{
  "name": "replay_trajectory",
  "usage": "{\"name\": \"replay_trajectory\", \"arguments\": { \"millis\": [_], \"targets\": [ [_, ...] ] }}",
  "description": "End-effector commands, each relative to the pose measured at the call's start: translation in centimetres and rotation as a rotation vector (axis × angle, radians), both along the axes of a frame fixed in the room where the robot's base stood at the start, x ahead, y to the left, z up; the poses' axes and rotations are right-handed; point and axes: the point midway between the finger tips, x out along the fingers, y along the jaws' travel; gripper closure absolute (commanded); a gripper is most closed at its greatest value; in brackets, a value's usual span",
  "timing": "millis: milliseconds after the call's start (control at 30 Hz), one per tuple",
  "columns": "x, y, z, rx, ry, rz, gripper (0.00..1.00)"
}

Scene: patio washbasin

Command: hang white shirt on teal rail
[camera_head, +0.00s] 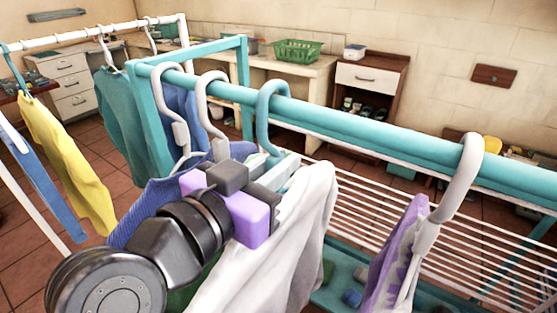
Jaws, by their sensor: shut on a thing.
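The teal rail (360,126) runs from upper left to the right edge. The white shirt (290,250) hangs below it at the middle, close to my gripper (262,178). A teal hanger hook (268,125) loops over the rail above the shirt, and a pale teal hanger part (280,170) shows at the shirt's neck. My gripper, with grey and purple blocks, is shut at this hanger's neck. Its fingertips are partly hidden, and so is the join of hook and shirt.
Two white hooks (211,100) sit on the rail to the left, above a blue garment (150,205). A white hook (462,175) with a purple garment (393,260) hangs at right. A stretch of rail between is clear. A white drying rack (450,245) stands behind.

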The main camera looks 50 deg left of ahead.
Motion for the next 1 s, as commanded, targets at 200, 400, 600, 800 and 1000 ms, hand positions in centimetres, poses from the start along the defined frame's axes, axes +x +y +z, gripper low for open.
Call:
{"name": "replay_trajectory", "arguments": {
  "millis": [200, 400, 600, 800, 1000],
  "targets": [
    [0.0, 0.0, -0.1, 0.001, -0.002, 0.000, 1.00],
    [0.0, 0.0, -0.1, 0.000, -0.002, 0.000, 0.72],
    [0.0, 0.0, -0.1, 0.000, -0.001, 0.000, 0.60],
    [-0.2, 0.0, -0.2, -0.001, 0.001, 0.000, 0.60],
    [-2.1, -0.5, -0.2, -0.001, 0.000, 0.001, 0.60]
  ]
}}
